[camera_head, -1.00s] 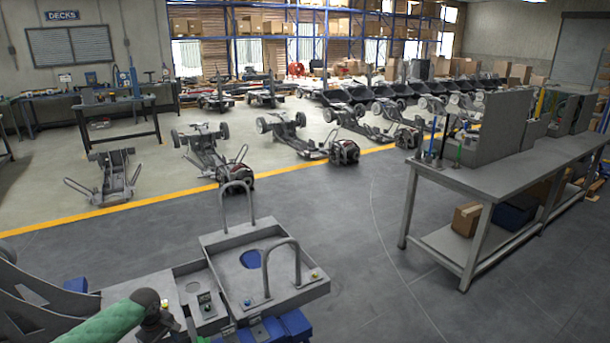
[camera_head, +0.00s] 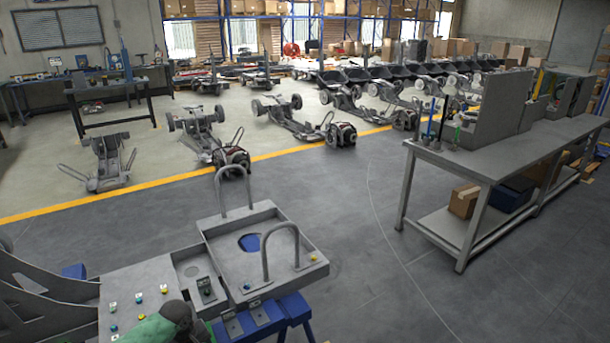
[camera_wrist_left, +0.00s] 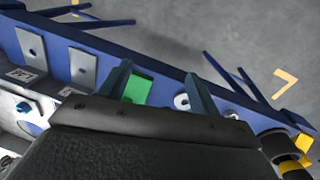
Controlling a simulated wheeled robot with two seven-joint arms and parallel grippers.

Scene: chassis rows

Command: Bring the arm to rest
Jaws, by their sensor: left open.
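My left arm (camera_head: 150,330) shows at the bottom edge of the head view, green with a dark wrist, low in front of my grey tray deck. Its fingertips are hidden there. In the left wrist view my left gripper (camera_wrist_left: 160,84) has two dark fingers standing apart, with no object clearly held between them. A green patch (camera_wrist_left: 139,90) shows beside the left finger against a blue beam (camera_wrist_left: 60,62); I cannot tell what it belongs to. My right gripper is in neither view.
The tray deck (camera_head: 218,232) has two upright handles, with a button panel (camera_head: 140,290) to its left. A grey workbench (camera_head: 480,160) stands at the right. Several chassis (camera_head: 205,138) stand beyond the yellow line (camera_head: 150,184). The floor between is clear.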

